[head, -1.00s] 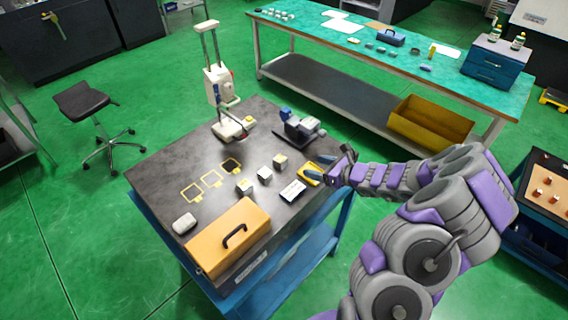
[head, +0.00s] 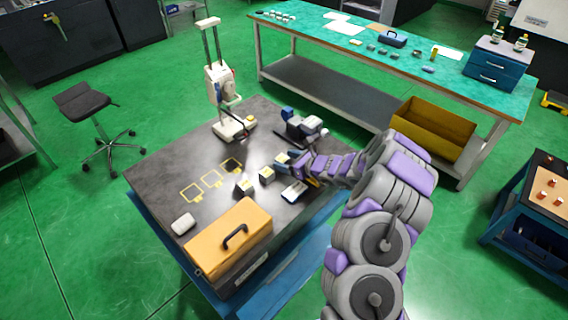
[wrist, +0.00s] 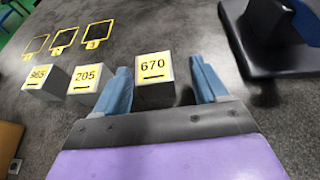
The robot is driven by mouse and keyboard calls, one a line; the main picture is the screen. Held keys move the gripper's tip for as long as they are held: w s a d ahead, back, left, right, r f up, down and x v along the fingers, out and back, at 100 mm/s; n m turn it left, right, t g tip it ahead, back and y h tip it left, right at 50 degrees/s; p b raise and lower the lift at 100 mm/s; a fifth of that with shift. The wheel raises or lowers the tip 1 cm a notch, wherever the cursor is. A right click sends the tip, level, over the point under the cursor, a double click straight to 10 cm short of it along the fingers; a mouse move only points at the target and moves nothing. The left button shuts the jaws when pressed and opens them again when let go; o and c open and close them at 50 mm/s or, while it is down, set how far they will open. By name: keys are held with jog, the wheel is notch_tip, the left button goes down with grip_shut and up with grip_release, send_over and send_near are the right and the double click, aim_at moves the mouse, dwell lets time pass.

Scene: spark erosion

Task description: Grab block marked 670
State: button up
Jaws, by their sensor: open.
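The block marked 670 (wrist: 154,68) is a pale cube with a yellow top label, standing on the dark tabletop. In the wrist view my gripper (wrist: 160,76) is open, with one blue finger on each side of this block. A gap shows between the block and the right finger; the left finger is close to its side. In the head view my gripper (head: 289,164) is over the row of blocks and partly covers the 670 block. Block 205 (wrist: 87,79) stands to the left, just outside the left finger, and block 965 (wrist: 46,81) is farther left.
Three yellow outlined squares (wrist: 64,40) are marked on the table. A dark vise-like device (head: 300,126) stands close behind the gripper. A white stand (head: 222,100), an orange toolbox (head: 225,245) and a pale lump (head: 183,223) are also on the table.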

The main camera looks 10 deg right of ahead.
jog(key=shift+w+a+f, duration=0.1)
jog(key=shift+w+a, duration=0.15)
jog(key=shift+a, duration=0.3)
jog(key=shift+w+a+f, duration=0.1)
jog(key=shift+w+a, duration=0.1)
jog(key=shift+a, duration=0.35)
jog(key=shift+d, duration=0.5)
jog(key=shift+c, duration=1.2)
jog(key=shift+d, duration=0.25)
jog(key=shift+c, duration=1.4)
jog(key=shift+a, duration=0.55)
jog(key=c, duration=0.6)
